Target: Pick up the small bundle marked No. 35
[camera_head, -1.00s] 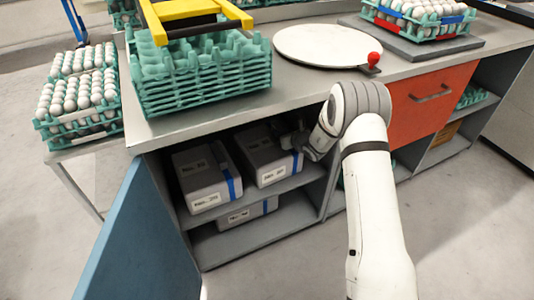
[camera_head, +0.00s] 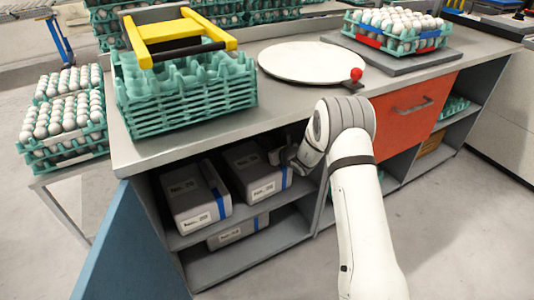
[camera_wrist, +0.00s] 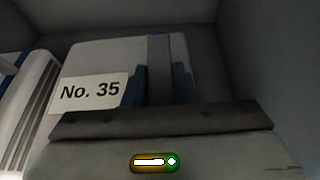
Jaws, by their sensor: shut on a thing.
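The bundle marked No. 35 (camera_wrist: 85,60) is a pale grey block with a white label in the wrist view. A band runs over its top, blue at the far end. My gripper (camera_wrist: 160,85) has its two dark fingers on either side of this band, closed on the bundle. In the head view, my gripper (camera_head: 280,157) reaches from the right into the open cabinet, at the right-hand grey bundle (camera_head: 245,160) on the upper shelf. Its label is too small to read there. My wrist hides part of it. I cannot tell whether it is clear of the shelf.
Another grey bundle (camera_head: 188,190) stands close on the left on the same shelf. One more (camera_head: 238,231) lies on the shelf below. Cabinet walls and the counter (camera_head: 290,97) above enclose the space. A blue door (camera_head: 120,250) stands open at the left.

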